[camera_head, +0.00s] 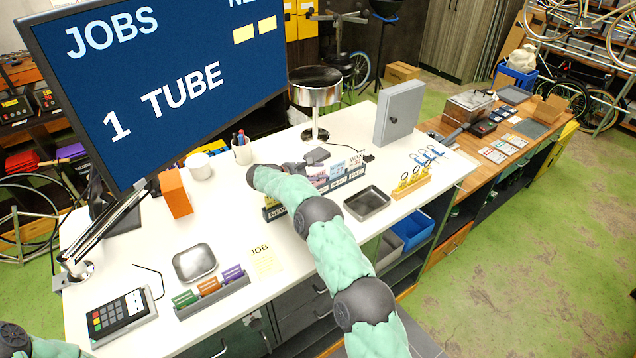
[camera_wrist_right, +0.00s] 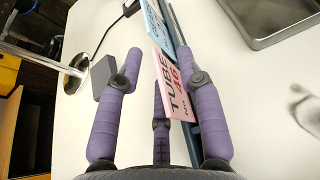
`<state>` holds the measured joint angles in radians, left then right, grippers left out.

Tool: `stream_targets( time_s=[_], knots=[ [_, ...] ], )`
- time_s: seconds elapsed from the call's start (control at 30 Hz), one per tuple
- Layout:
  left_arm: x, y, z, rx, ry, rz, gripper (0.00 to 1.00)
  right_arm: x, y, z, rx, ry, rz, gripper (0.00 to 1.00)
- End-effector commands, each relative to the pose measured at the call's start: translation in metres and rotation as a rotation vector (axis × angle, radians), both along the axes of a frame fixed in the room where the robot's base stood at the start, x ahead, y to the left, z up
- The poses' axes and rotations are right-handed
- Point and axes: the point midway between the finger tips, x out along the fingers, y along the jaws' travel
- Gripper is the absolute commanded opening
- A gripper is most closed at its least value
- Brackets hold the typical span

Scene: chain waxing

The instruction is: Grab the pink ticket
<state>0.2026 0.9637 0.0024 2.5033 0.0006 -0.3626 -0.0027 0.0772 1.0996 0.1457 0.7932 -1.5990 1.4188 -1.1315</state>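In the right wrist view the pink ticket (camera_wrist_right: 171,88) stands tilted in a dark slotted rack (camera_wrist_right: 190,100), with "TUBE 46" printed on it. My right gripper (camera_wrist_right: 160,62) has its purple fingers spread around the ticket, one finger on the left with a visible gap and one on the right by the rack. Whether the right finger touches anything cannot be told. In the head view the right gripper (camera_head: 300,167) is at the left end of the ticket rack (camera_head: 347,180), and my arm partly hides that area. My left gripper is out of view.
A pale blue ticket (camera_wrist_right: 157,28) stands behind the pink one. A metal tray (camera_head: 367,203) lies right of the rack, and a grey box (camera_head: 398,112) stands behind. An orange block (camera_head: 175,193) and a pen cup (camera_head: 242,152) stand left.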

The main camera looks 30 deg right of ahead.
Motion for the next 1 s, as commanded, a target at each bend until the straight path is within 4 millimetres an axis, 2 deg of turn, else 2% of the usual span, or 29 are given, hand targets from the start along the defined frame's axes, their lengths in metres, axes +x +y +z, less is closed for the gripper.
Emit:
stream_targets(
  time_s=[0.2, 0.23, 0.3, 0.37, 0.4, 0.8, 1.0],
  knots=[
    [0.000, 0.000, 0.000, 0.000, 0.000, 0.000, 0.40, 0.001, -0.002, -0.001, 0.000, -0.001, 0.002, 0.37],
    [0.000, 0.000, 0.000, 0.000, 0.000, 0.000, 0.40, 0.001, -0.002, -0.001, 0.000, -0.001, 0.002, 0.34],
    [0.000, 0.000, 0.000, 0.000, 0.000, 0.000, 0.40, 0.001, -0.002, -0.001, 0.000, -0.001, 0.002, 0.15],
    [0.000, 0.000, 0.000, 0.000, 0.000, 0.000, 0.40, 0.001, -0.002, -0.001, 0.000, -0.001, 0.002, 0.01],
    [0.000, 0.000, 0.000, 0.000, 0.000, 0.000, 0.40, 0.001, -0.002, -0.001, 0.000, -0.001, 0.002, 0.00],
    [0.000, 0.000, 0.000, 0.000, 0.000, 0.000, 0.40, 0.001, -0.002, 0.001, 0.000, -0.002, 0.001, 0.00],
    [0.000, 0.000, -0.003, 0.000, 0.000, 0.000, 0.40, 0.001, -0.002, 0.022, 0.000, -0.005, 0.000, 0.00]
  ],
)
